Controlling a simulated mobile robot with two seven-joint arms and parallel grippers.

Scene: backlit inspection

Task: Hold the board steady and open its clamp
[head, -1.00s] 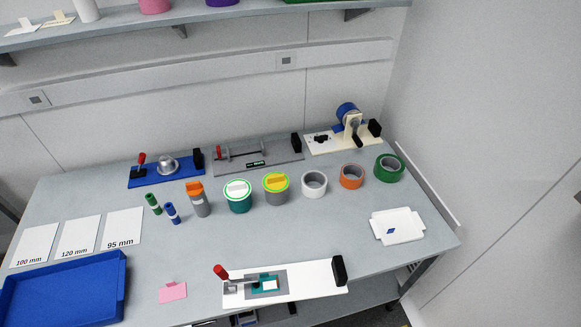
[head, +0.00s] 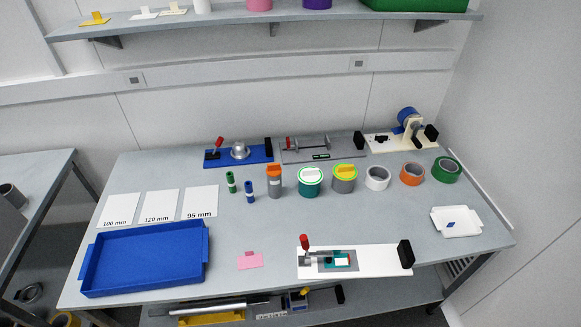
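A white board (head: 378,261) lies flat near the front edge of the table, right of centre. On its left part sits a clamp with a red-knobbed handle (head: 305,242); the handle stands up, tilted slightly. The clamp's arm reaches over a grey and teal piece (head: 328,264) with a white patch on it. Whether the clamp presses on the piece is too small to tell. A black upright block (head: 405,254) stands at the board's right end. Neither of my grippers is in view.
A blue tray (head: 85,273) is at the front left, with a pink card (head: 249,261) between it and the board. A blue board (head: 220,158) with a red handle, a grey fixture and tape rolls stand behind. A white tray (head: 469,222) is at right.

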